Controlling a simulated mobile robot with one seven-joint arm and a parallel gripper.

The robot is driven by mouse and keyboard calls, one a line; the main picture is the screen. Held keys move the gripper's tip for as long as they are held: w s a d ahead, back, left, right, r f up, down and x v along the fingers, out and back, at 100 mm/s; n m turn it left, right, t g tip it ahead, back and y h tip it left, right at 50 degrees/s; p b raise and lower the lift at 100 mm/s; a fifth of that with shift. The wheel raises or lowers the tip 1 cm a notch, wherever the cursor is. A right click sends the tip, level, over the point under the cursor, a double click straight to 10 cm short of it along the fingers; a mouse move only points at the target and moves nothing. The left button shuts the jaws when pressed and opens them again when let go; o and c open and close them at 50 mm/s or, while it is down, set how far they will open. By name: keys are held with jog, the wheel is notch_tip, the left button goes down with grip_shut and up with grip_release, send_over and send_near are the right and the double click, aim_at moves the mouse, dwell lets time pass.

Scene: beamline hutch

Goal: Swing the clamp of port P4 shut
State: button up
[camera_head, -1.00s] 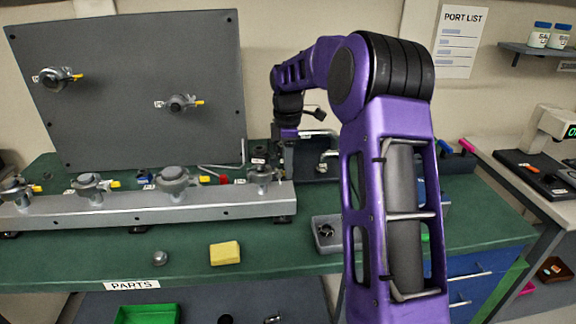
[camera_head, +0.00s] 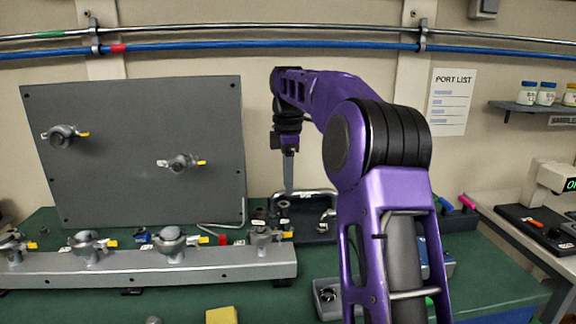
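Two more ports, upper left (camera_head: 60,136) and lower right (camera_head: 182,162), are on the upright grey panel (camera_head: 130,110), also with yellow tips. Port labels are too small to read, so I cannot tell which is P4. My gripper (camera_head: 288,188) points down, right of the panel, above the bench; its fingers look edge-on, apart from every port.
A black tray (camera_head: 318,236) with a metal handle lies behind the rail's right end. A hex key (camera_head: 222,227) and small parts lie behind the rail. A yellow block (camera_head: 221,315) is at the front. A grey box (camera_head: 327,296) stands right of the rail.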

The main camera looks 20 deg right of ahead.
jog(key=shift+r, duration=1.95)
